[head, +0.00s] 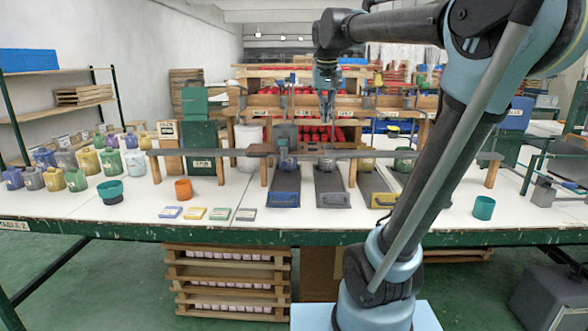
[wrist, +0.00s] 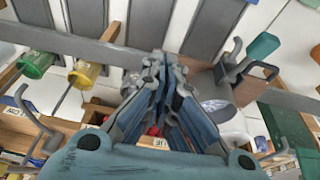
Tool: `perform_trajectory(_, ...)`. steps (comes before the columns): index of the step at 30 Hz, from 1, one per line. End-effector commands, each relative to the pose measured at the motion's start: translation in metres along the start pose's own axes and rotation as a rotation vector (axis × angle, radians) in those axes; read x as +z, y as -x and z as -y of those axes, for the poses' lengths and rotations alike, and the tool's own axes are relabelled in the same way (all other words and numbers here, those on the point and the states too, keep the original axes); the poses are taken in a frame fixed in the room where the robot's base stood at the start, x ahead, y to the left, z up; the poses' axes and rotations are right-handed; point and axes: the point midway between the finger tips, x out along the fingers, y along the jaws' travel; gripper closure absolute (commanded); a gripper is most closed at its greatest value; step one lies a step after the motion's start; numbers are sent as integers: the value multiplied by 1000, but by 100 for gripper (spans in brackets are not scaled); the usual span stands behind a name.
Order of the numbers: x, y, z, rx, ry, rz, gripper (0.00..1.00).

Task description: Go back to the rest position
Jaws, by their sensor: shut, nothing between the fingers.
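My gripper (head: 327,112) hangs fingers down above the back half of the white table (head: 140,205), in front of the wooden shelf rack. In the wrist view the blue-grey fingers of my gripper (wrist: 160,65) are together with nothing held between them. Below it in the head view runs a long grey rail (head: 340,153) on wooden posts. The gripper appears apart from the rail, but the exact height is hard to tell. My arm crosses the right side of the head view and hides part of the table.
Dark sloped trays (head: 330,190) stand under the rail. Many jars (head: 75,180) fill the left. A teal cup (head: 484,208) and orange cup (head: 183,189) stand in front.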

Motion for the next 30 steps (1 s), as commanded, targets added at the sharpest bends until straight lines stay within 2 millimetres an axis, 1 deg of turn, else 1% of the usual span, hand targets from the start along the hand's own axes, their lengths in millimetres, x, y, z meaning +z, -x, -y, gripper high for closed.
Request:
perform_trajectory(1, 19, -12, -10, 1, -2, 5, 100)
perform_trajectory(5, 66, -43, -30, -1, 2, 17, 100)
perform_trajectory(6, 81, -53, -36, -2, 4, 21, 100)
perform_trajectory(8, 103, -68, -44, -2, 6, 27, 100)
perform_trajectory(9, 118, -79, -48, -3, 8, 31, 100)
perform_trajectory(14, 179, -123, -65, -7, 13, 47, 100)
perform_trajectory(15, 195, -135, -68, -8, 15, 50, 100)
perform_trajectory(21, 268, -194, -81, -16, 22, 66, 100)
perform_trajectory(24, 296, -218, -84, -19, 25, 72, 100)
perform_trajectory(27, 315, -234, -85, -21, 29, 76, 100)
perform_trajectory(30, 325, -242, -85, -23, 31, 78, 100)
